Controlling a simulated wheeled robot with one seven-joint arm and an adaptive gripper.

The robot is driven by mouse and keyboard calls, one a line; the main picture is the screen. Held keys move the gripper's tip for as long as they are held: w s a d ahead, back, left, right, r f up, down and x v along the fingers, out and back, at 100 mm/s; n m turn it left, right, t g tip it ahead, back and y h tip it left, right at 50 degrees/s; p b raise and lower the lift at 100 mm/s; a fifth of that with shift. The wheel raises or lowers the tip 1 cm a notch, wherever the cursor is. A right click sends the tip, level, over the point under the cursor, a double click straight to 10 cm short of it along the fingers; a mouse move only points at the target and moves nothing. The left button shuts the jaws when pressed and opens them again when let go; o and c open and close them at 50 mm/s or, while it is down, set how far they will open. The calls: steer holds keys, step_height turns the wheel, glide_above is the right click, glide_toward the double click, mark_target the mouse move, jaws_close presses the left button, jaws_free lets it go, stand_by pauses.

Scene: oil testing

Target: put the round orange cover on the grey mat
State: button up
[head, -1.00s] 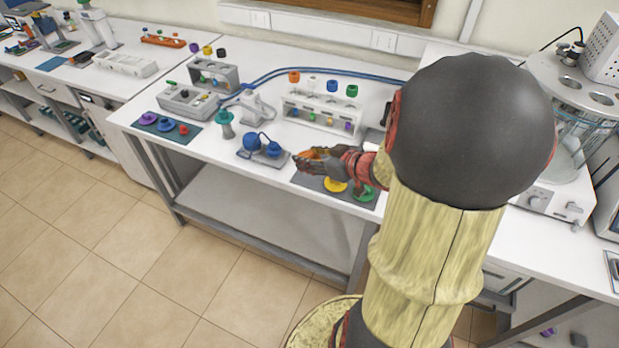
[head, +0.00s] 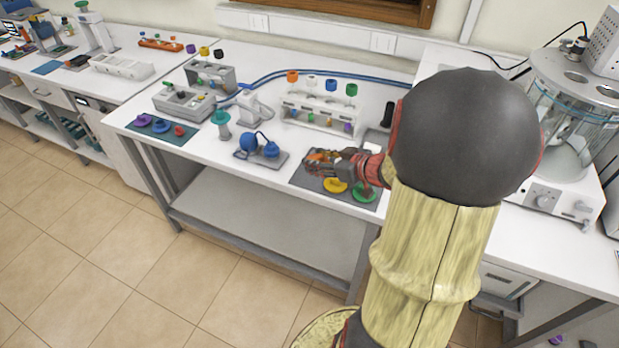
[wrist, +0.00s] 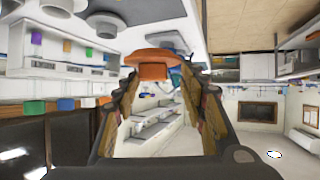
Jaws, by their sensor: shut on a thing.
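The round orange cover (wrist: 152,57) is between the two fingers of my gripper (wrist: 157,85) in the wrist view. My gripper is shut on it. In the head view my gripper (head: 312,162) is over the left part of the grey mat (head: 308,179), with a bit of orange showing at its fingers. The arm hides part of the mat. I cannot tell whether the cover touches the mat. A yellow cover (head: 335,185) and a green cover (head: 363,191) lie on the mat's front part.
A small grey plate with blue round parts (head: 270,150) is just left of the mat. A white rack (head: 318,113) with coloured caps stands behind it. A teal-topped stand (head: 221,122) and a blue mat (head: 148,133) with coloured covers are further left.

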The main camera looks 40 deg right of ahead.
steer(key=w+f+b, duration=0.1)
steer(key=w+f, duration=0.2)
steer(key=w+f+b, duration=0.1)
steer(key=f, duration=0.1)
steer(key=shift+w+d+f+b, duration=0.15)
steer(key=shift+d+f+b, duration=0.1)
steer(key=shift+b, duration=0.05)
step_height(320, 180, down, 3)
steer(key=b, duration=0.2)
steer(key=shift+w+f+b, duration=0.15)
steer(key=shift+f+b, duration=0.05)
steer(key=shift+b, duration=0.15)
steer(key=shift+r, duration=0.1)
steer(key=o, duration=1.4)
steer(key=shift+f, duration=0.2)
steer(key=shift+c, duration=0.2)
